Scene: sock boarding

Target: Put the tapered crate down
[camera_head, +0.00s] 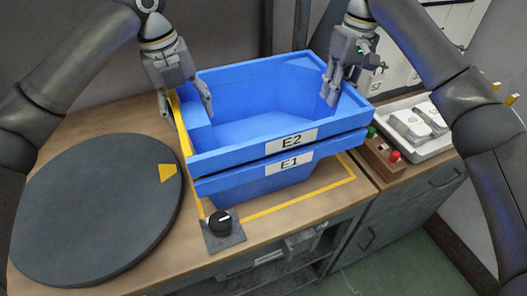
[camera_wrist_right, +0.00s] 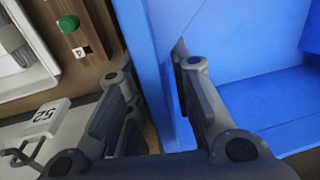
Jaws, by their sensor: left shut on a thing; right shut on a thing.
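The blue tapered crate labelled E2 (camera_head: 235,156) sits directly above a second blue crate labelled E1 (camera_head: 240,186), its lower part hidden inside it. The E2 crate looks empty and about level. My left gripper (camera_head: 186,108) is shut on its left wall, one finger outside and one inside. My right gripper (camera_head: 333,96) is shut on its right wall. In the right wrist view the right gripper's fingers (camera_wrist_right: 158,70) straddle the blue wall of the crate (camera_wrist_right: 148,50). I cannot tell whether E2 bears fully on E1.
The crates stand inside a yellow outline (camera_head: 290,206) on the wooden bench. A dark round turntable (camera_head: 95,210) with a yellow mark lies left. A black knob (camera_head: 220,222) is in front. A button box (camera_head: 383,160) and white tray (camera_head: 430,150) stand close on the right.

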